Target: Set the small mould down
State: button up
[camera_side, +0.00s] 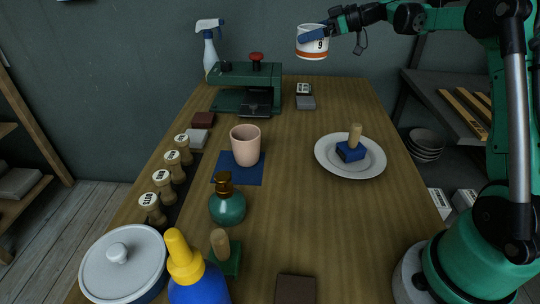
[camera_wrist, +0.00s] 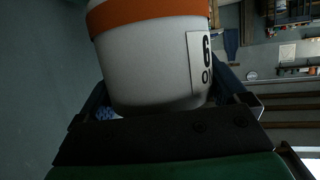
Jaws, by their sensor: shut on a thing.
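The small mould (camera_side: 318,50) is a white cup shape with an orange band and a black-numbered label. My gripper (camera_side: 312,36) is shut on it and holds it in the air, near the far end of the table in the side view. In the wrist view the mould (camera_wrist: 150,70) fills the upper middle between the fingers, with its orange band at the top and the label at its right. Its far side is hidden.
On the wooden table (camera_side: 290,215) stand a green press (camera_side: 245,88), a spray bottle (camera_side: 210,52), a pink cup (camera_side: 245,146) on a blue mat (camera_side: 228,176), and a white plate (camera_side: 372,166) with a blue stamp (camera_side: 351,150). The table between cup and plate is clear.

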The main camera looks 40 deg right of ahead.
notch_tip(320, 180, down, 19)
jog(key=shift+f, duration=0.1)
dwell(0.4)
jog(key=o, duration=1.2)
jog(key=shift+f, duration=0.1)
jog(key=shift+c, duration=0.2)
